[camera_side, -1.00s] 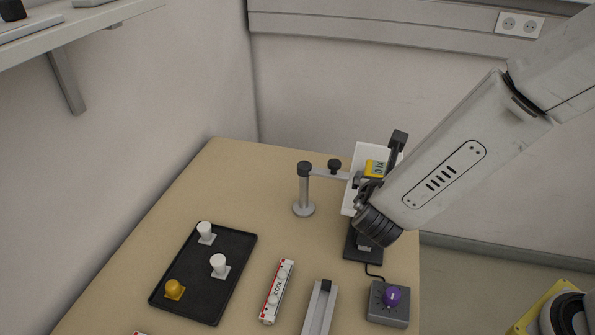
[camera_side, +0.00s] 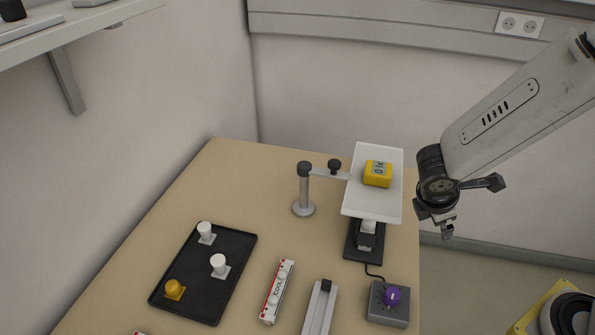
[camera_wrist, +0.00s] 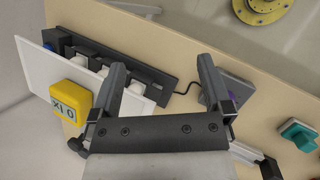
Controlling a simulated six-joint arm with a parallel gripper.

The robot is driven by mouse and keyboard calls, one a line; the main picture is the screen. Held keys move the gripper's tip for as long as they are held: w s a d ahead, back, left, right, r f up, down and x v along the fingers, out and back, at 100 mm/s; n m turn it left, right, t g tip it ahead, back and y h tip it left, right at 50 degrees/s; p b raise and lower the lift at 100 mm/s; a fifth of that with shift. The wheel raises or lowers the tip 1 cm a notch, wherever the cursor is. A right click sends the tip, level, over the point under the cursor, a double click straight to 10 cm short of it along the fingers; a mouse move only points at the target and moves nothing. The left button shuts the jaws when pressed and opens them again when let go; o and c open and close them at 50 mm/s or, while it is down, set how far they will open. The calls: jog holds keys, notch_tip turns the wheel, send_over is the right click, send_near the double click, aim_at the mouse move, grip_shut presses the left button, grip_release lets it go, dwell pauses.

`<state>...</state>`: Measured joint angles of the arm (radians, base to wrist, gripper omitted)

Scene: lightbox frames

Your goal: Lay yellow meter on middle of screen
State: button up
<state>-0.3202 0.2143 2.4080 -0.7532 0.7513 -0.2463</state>
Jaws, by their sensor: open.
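The yellow meter (camera_side: 378,174), a small block with a display face, lies on the white screen (camera_side: 362,205), on its upper middle part. The screen is a tilted white panel above a black base (camera_side: 363,246). In the wrist view the meter (camera_wrist: 72,103) rests against the white screen (camera_wrist: 37,70), left of my fingers. My gripper (camera_side: 460,207) is open and empty, to the right of the screen and apart from it, past the table's right edge. Its two fingers (camera_wrist: 160,87) show in the wrist view with nothing between them.
A post with an arm (camera_side: 304,190) stands left of the screen. A grey box with a purple knob (camera_side: 392,297) sits in front. A black tray (camera_side: 191,302) holds white and yellow pieces. A red-white bar (camera_side: 277,292) and a grey rail (camera_side: 318,312) lie in front.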

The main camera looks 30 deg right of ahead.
jog(key=m+y, duration=0.2)
jog(key=m, duration=0.2)
jog(key=m+t+y, duration=0.1)
jog(key=m, duration=0.4)
jog(key=d+r+m+y, duration=0.1)
jog(key=m+y, duration=0.1)
jog(key=m, duration=0.2)
jog(key=shift+s+m+t+y, duration=0.3)
jog(key=shift+s, duration=0.1)
